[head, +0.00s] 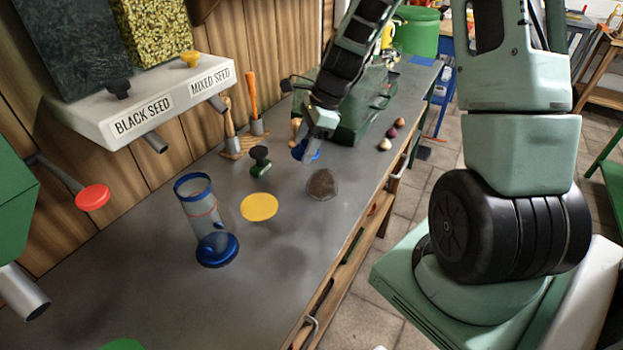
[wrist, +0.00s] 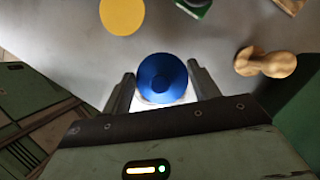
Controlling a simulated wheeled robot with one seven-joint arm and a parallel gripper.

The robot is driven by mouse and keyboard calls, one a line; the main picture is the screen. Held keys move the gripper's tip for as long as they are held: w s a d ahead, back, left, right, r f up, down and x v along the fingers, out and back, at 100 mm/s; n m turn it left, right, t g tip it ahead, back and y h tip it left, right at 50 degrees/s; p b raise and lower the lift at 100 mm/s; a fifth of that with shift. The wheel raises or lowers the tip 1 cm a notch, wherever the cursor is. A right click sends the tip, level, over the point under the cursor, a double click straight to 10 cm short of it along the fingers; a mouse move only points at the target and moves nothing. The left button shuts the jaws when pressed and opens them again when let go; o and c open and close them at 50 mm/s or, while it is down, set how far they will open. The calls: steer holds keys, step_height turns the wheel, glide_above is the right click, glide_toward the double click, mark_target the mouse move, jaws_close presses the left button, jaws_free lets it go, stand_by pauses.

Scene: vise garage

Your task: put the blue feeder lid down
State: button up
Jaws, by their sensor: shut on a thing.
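The blue feeder lid (wrist: 162,78) is a round disc with a small knob in the middle. It sits between the two fingers of my gripper (wrist: 161,88), which is shut on it. In the head view the lid (head: 304,150) shows only as a patch of blue, partly hidden by my gripper (head: 315,143), over the far part of the workbench (head: 130,265). The gap between lid and bench is hard to judge. The clear feeder tube (head: 203,208), with a blue top rim and a blue base (head: 217,250), stands upright with an open top nearer the camera.
A yellow disc (head: 259,207), a dark brown round thing (head: 321,185) and a green stamp-like tool (head: 260,163) are on the bench near my gripper. A wooden knobbed piece (wrist: 265,63) is right of it in the wrist view. The bench's front left is mostly clear.

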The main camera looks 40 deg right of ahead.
mark_target(300, 183)
step_height(300, 183, down, 8)
steer(key=shift+f, duration=0.1)
stand_by(0.4)
steer(key=shift+f, duration=0.15)
steer(key=o, duration=0.9)
steer(key=shift+o, duration=0.2)
